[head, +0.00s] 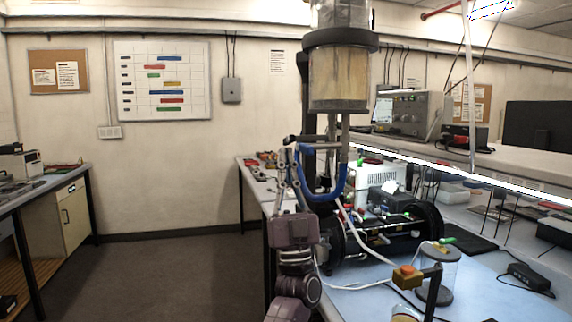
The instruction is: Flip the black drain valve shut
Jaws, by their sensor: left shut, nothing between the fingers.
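A clear upright cylinder (338,80) with a black collar and cloudy, tan contents hangs at the top centre. Metal tubes run down from its base to a blue U-shaped pipe (327,196). A short black bar (308,138) sits level beside these tubes; it looks like the drain valve's lever, but I cannot tell its setting. My left gripper (292,152) is at the top of my purple-grey arm, just left of the blue pipe and by the black bar's left end. It is shut and empty. I cannot tell whether it touches the bar. My right gripper is out of view.
Instruments (405,112) stand on the shelf behind. The floor at left is clear.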

